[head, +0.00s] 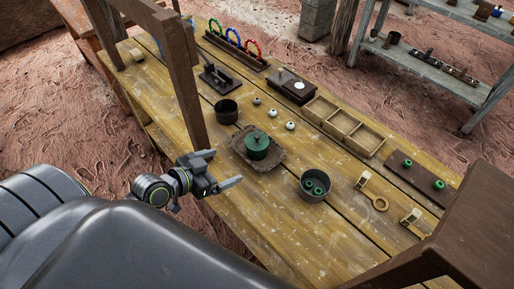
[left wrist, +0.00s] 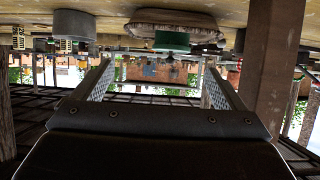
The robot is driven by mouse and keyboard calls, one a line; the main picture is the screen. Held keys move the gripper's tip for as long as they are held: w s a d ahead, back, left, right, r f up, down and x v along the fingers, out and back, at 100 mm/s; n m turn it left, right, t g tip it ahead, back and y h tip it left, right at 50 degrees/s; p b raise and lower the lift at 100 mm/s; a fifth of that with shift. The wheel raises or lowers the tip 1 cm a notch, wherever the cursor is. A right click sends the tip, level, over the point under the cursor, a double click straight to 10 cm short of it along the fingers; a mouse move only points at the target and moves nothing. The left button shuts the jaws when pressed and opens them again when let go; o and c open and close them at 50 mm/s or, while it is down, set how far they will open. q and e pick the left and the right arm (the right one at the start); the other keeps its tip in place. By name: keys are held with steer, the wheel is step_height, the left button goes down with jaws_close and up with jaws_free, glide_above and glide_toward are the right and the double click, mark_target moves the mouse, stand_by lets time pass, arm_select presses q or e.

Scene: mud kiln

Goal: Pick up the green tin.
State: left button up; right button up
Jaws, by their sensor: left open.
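The green tin (head: 257,147), round with a lid and a small knob, stands upright on a brown, ragged-edged tray (head: 273,164) in the middle of the table. My left gripper (head: 223,169) is open and empty at the near edge of the table, to the left of and nearer than the tin, not touching it. In the left wrist view, which looks upside down, the tin (left wrist: 172,42) and the tray's edge (left wrist: 172,16) show beyond the open fingers (left wrist: 163,80). My right gripper is not in view.
A dark pot (head: 227,112) stands behind the tray; a grey bowl (head: 314,191) with green rings stands to its right. A wooden post (head: 186,90) rises left of my gripper. Small white pieces (head: 290,126) and a compartment tray (head: 343,128) lie beyond.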

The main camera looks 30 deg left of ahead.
arm_select(q)
steer(key=w+a+r+t, duration=0.1)
steer(key=p, duration=0.2)
glide_toward(256, 141)
steer(key=x, duration=0.7)
steer(key=shift+d+r, duration=0.1)
steer(key=shift+d, duration=0.15)
steer(key=shift+w+p, duration=0.3)
steer(key=shift+w, duration=0.05)
steer(key=shift+p+x, duration=0.5)
steer(key=shift+x, duration=1.8)
steer(key=shift+a, duration=0.15)
steer(key=c, duration=1)
